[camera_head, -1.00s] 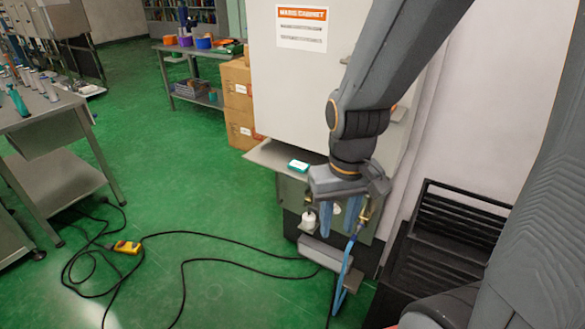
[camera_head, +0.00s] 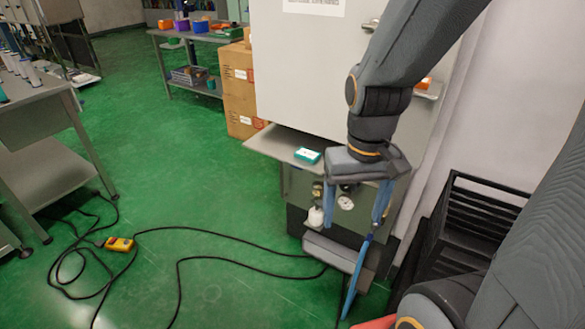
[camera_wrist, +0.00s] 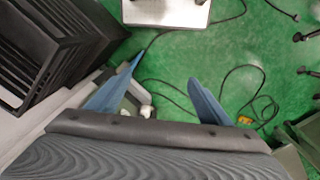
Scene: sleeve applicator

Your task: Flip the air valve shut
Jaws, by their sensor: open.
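My gripper (camera_head: 355,220) hangs fingers-down in front of the air fittings under the machine's shelf, with its two blue fingers spread apart. Between and beside the fingers show a round gauge (camera_head: 345,202) and a white filter bowl (camera_head: 316,216) with a brass part above it. A blue air hose (camera_head: 356,272) runs down below the right finger. The air valve and its lever cannot be made out; the right finger covers that area. In the wrist view my open gripper (camera_wrist: 165,68) has nothing between its fingertips, and a small white part (camera_wrist: 146,111) shows near the left finger.
A grey shelf (camera_head: 270,147) with a teal-and-white box (camera_head: 307,155) juts out just left of my gripper. The white cabinet (camera_head: 305,75) stands behind. A black slatted crate (camera_head: 470,220) is at right. Black cable and a yellow box (camera_head: 119,244) lie on the green floor.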

